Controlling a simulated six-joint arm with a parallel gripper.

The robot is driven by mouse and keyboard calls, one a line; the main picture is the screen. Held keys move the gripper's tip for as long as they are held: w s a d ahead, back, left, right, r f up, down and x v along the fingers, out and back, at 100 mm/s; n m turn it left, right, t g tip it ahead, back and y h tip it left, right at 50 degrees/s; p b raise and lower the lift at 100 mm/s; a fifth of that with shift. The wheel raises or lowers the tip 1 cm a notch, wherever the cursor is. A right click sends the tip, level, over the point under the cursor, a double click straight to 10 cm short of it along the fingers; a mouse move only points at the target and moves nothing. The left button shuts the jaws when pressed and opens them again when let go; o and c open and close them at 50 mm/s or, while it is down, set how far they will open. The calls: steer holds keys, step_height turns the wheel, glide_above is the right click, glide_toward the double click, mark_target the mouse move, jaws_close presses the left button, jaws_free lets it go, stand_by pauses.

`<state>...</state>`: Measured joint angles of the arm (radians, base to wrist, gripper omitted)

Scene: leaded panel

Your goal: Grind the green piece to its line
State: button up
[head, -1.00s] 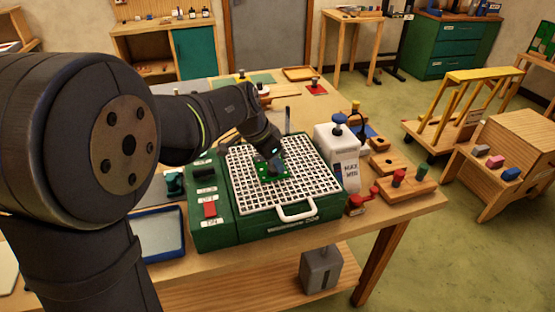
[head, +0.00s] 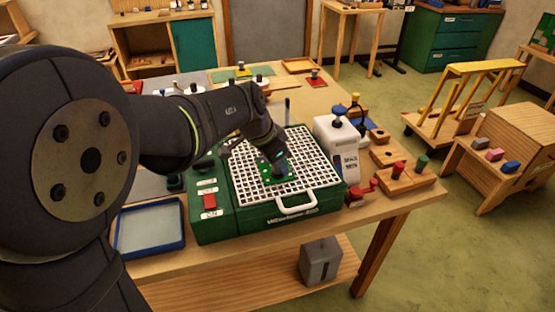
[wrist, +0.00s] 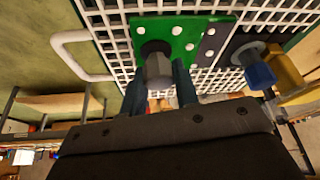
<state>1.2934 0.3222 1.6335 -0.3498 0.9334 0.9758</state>
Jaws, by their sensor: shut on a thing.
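The green piece (head: 268,172) lies flat on the white grid (head: 250,192) of the green grinder (head: 230,224) in the head view. In the wrist view the green piece (wrist: 200,30) shows white dots and a darker patch on its right side. My gripper (head: 277,168) comes down over it. In the wrist view my gripper (wrist: 157,85) is shut on a grey knob (wrist: 157,68) that stands on the piece. The piece's far edge and its line cannot be made out.
Wooden blocks with red and green knobs (head: 397,170) lie further right. A blue-rimmed tray (head: 150,233) is at the left. A white handle (head: 297,204) is at the grid's front. A red switch (head: 209,201) is on the grinder's left.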

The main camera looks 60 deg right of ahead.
steer(key=o, duration=1)
steer(key=v, duration=1.7)
steer(key=shift+r, duration=0.2)
